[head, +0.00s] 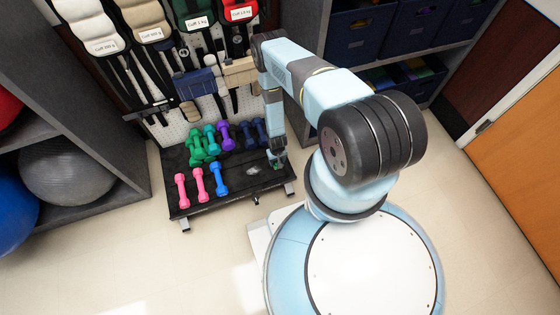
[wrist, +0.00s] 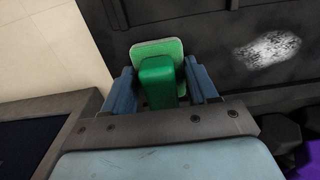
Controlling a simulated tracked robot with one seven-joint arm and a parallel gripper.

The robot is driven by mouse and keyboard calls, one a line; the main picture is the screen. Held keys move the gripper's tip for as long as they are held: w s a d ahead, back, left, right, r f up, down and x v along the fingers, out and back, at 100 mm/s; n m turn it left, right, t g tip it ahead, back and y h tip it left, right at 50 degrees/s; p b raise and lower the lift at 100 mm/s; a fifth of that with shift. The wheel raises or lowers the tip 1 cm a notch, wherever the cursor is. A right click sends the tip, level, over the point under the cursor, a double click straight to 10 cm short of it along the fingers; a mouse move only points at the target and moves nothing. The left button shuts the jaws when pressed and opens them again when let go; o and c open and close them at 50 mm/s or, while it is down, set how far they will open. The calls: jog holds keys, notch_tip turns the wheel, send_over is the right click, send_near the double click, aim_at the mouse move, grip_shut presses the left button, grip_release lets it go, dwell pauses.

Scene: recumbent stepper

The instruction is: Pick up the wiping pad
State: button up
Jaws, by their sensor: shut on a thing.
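The wiping pad (wrist: 158,48) is a light green plate with a darker green block handle (wrist: 157,82). In the wrist view the handle sits between the two blue fingers of my gripper (wrist: 160,75), which is shut on it. In the head view my gripper (head: 277,158) is low over the right end of the black rack shelf (head: 245,183), and a small bit of the green pad (head: 281,164) shows beside it. I cannot tell whether the pad touches the shelf.
A whitish smudge (head: 253,170) marks the shelf left of my gripper. Pink dumbbells (head: 199,185) and a blue one (head: 218,179) stand at the front left. Green, purple and dark blue dumbbells (head: 249,135) stand behind. Cuff weights (head: 150,30) hang above. Open floor lies in front.

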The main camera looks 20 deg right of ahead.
jog(key=shift+c, duration=0.5)
jog(key=shift+r, duration=0.1)
jog(key=shift+r, duration=0.25)
notch_tip(320, 180, up, 2)
jog(key=shift+w+r, duration=0.1)
jog(key=s+a+r, duration=0.2)
jog(key=s+r, duration=0.8)
jog(key=s, duration=0.4)
jog(key=shift+r, duration=0.1)
